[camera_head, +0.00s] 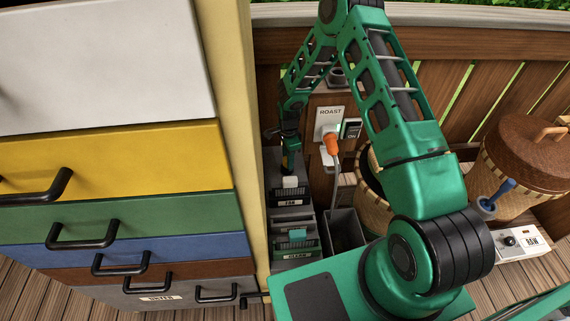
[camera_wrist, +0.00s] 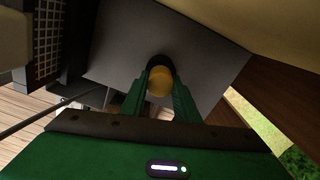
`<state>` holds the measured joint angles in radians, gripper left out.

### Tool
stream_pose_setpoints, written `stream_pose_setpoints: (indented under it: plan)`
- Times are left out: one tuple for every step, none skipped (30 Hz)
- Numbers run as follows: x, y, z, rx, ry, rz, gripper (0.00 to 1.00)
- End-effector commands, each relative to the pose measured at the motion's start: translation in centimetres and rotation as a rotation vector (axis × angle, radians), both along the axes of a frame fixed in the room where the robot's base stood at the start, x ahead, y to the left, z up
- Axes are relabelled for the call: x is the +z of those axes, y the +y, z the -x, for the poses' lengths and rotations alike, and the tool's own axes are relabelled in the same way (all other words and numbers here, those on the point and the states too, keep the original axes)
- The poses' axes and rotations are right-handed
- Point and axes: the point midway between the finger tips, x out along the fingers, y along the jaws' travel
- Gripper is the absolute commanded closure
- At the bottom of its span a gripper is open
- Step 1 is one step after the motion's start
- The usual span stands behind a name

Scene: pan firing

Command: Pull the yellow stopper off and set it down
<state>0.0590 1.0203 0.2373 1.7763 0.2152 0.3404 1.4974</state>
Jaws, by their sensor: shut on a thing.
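The yellow stopper (camera_wrist: 160,84) is a rounded yellow piece in the middle of the wrist view. It sits between the two green fingers of my gripper (camera_wrist: 161,92), which is shut on it. A dark round ring or opening (camera_wrist: 157,62) shows just beyond it, against a grey surface. I cannot tell whether the stopper still touches that ring.
The grey stepped unit (camera_head: 291,224) carries small labelled parts. A dark open bin (camera_head: 345,229) stands to its right. A ROAST wall plate (camera_head: 330,122) with an orange plug (camera_head: 331,144) is behind. Drawers (camera_head: 110,160) crowd the left; a lidded basket (camera_head: 520,175) stands right.

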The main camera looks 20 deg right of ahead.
Motion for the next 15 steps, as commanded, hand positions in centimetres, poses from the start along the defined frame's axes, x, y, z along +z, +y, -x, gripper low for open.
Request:
stream_pose_setpoints:
  plan:
    - [0.09, 0.02, -0.27, -0.001, -0.006, 0.000, 1.00]
    - [0.10, 0.02, -0.28, -0.001, -0.007, 0.000, 1.00]
    - [0.12, 0.02, -0.29, -0.001, -0.007, 0.000, 1.00]
    - [0.14, 0.02, -0.30, -0.001, -0.007, 0.000, 1.00]
    - [0.18, 0.02, -0.32, -0.001, -0.007, 0.000, 1.00]
    - [0.25, 0.02, -0.33, -0.001, -0.008, -0.001, 1.00]
    - [0.31, 0.02, -0.34, -0.001, -0.008, -0.001, 1.00]
    - [0.38, 0.02, -0.35, -0.001, -0.008, -0.001, 1.00]
    - [0.48, 0.03, -0.34, -0.001, -0.008, -0.001, 1.00]
    - [0.55, 0.02, -0.33, -0.001, -0.008, -0.001, 1.00]
    - [0.62, 0.02, -0.32, -0.001, -0.007, 0.000, 1.00]
    - [0.71, 0.02, -0.31, -0.001, -0.007, 0.000, 1.00]
    - [0.79, 0.01, -0.30, -0.001, -0.007, 0.000, 1.00]
    - [0.86, 0.01, -0.28, -0.001, -0.006, 0.000, 1.00]
    - [0.96, 0.01, -0.27, -0.001, -0.006, 0.000, 1.00]
